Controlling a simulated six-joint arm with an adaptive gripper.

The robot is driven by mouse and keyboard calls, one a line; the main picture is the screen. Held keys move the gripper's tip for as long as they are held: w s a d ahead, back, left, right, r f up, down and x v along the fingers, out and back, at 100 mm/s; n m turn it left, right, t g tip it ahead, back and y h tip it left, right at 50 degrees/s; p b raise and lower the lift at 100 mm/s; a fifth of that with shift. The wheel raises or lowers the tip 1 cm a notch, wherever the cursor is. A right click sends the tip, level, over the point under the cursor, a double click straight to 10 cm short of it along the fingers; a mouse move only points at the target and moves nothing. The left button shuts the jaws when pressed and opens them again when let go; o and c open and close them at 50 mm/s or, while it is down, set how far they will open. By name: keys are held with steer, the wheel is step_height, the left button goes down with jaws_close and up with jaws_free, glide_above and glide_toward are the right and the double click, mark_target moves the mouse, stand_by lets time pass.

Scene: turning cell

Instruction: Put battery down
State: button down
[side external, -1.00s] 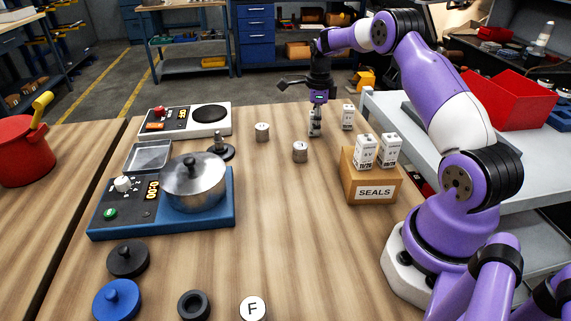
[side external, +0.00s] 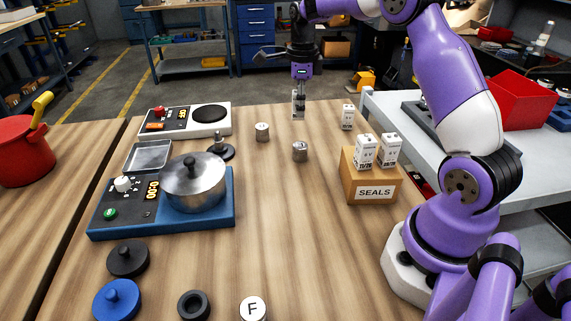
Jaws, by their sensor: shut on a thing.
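The battery hangs upright below the fingers. I cannot tell whether its base touches the table.
A blue hot plate (side external: 222,216) carries a lidded pot (side external: 193,183).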

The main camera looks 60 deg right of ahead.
mark_target(293, 99)
steer(key=a+r, duration=0.2)
steer(key=a, duration=0.1)
steer(key=shift+w, duration=0.15)
steer(key=s+d+r+n, duration=0.1)
steer(key=s+r+n, duration=0.3)
steer(key=s, duration=0.5)
steer(key=s+d+r+n, duration=0.1)
steer(key=s+r+n, duration=0.2)
steer(key=s+n, duration=0.45)
steer(key=f, duration=0.3)
steer(key=s+f, duration=0.1)
steer(key=f, duration=0.2)
steer(key=s+f, duration=0.1)
steer(key=f, duration=0.2)
steer(key=shift+a+f, duration=0.25)
steer(key=shift+f, duration=0.1)
steer(key=shift+w+f, duration=0.1)
steer(key=shift+f, duration=0.15)
